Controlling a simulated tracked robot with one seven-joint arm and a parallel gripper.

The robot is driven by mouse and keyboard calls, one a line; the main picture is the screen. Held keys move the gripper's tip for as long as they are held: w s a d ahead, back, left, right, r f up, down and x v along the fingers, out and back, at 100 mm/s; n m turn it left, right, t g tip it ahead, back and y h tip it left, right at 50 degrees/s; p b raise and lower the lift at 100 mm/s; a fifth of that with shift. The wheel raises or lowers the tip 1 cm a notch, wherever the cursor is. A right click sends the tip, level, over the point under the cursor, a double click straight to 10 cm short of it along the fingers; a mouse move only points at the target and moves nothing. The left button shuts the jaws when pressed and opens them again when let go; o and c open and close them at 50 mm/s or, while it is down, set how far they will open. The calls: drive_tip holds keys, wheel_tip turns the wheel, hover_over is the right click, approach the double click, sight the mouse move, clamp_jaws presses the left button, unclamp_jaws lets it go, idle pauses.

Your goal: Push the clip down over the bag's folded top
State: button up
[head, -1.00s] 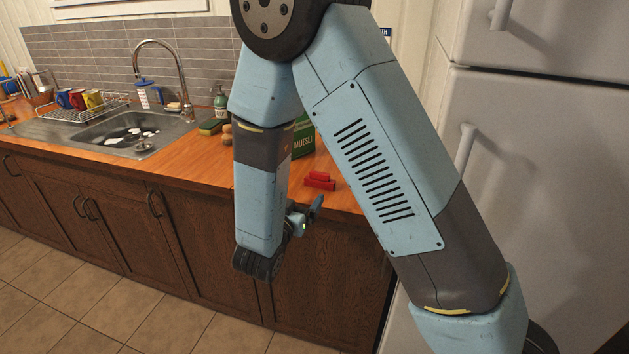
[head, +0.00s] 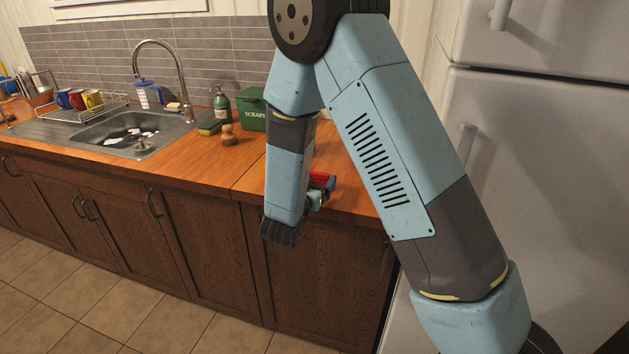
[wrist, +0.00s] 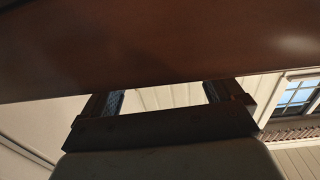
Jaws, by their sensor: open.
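The red clip (head: 322,181) is on the wooden counter near its front edge in the head view, partly hidden by my gripper and forearm. My gripper (head: 317,197) is close beside the clip, on its near side; I cannot tell whether they touch. In the wrist view my gripper (wrist: 163,93) is open, its two fingers apart with nothing visible between them. The clip does not show in the wrist view. The muesli bag is hidden behind my arm in the head view.
A green scraps box (head: 252,110), a soap bottle (head: 222,104) and a sponge (head: 210,126) stand at the back of the counter. The sink (head: 130,133) is at left, the fridge (head: 545,190) at right. A brown surface (wrist: 140,45) fills the upper wrist view.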

sight(318, 176)
drive_tip(key=x, duration=0.3)
drive_tip(key=shift+w+d, duration=0.15)
drive_tip(key=shift+d, duration=0.05)
drive_tip(key=shift+c, duration=0.2)
drive_tip(key=shift+f, duration=0.1)
drive_tip(key=c, duration=1.1)
